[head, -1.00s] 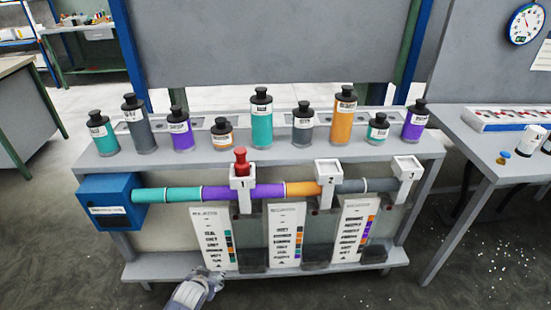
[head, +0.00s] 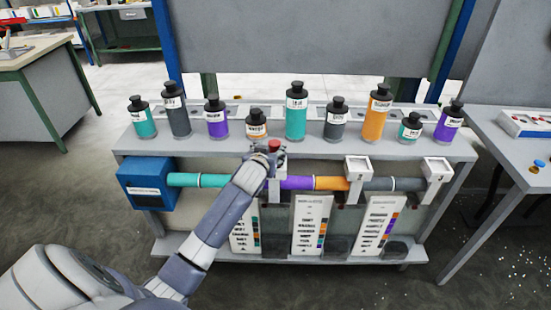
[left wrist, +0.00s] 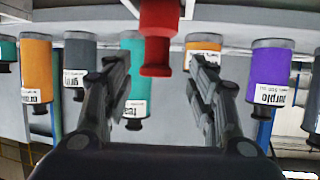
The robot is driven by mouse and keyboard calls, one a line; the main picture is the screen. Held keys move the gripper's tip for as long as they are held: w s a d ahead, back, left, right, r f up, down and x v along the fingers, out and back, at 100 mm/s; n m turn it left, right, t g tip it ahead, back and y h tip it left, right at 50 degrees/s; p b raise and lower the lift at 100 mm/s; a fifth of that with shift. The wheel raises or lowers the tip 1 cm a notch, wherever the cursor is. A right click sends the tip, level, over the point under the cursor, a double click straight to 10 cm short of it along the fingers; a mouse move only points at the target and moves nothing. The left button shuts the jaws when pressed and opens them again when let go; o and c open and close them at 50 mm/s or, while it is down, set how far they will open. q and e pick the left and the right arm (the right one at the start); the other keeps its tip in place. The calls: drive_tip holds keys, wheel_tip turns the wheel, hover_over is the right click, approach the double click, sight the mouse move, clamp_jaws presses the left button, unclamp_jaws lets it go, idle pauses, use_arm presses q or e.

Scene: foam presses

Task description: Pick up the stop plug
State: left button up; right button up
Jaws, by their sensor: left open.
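The red stop plug (head: 274,145) stands at the leftmost white holder on the coloured pipe; my left gripper hides most of that holder and the plug's lower part. My left gripper (head: 264,153) is at the plug in the head view. In the left wrist view, which looks upside down, the plug (left wrist: 158,40) hangs from the top centre. The open fingers (left wrist: 160,72) point up to either side of it, with gaps between. I cannot see contact. My right gripper is not in view.
Several bottles with black caps line the bench top (head: 135,145) behind the pipe; a small orange one (head: 257,124) is nearest behind my gripper. A blue box (head: 147,186) ends the pipe at the left. Two white holders (head: 358,168) (head: 436,168) stand to the right.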

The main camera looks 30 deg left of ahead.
sight(273, 148)
use_arm(q)
drive_tip(key=shift+p+x, duration=0.65)
drive_tip(key=shift+x, duration=2.15)
drive_tip(key=shift+d, duration=0.15)
clamp_jaws()
drive_tip(key=shift+w, duration=0.1)
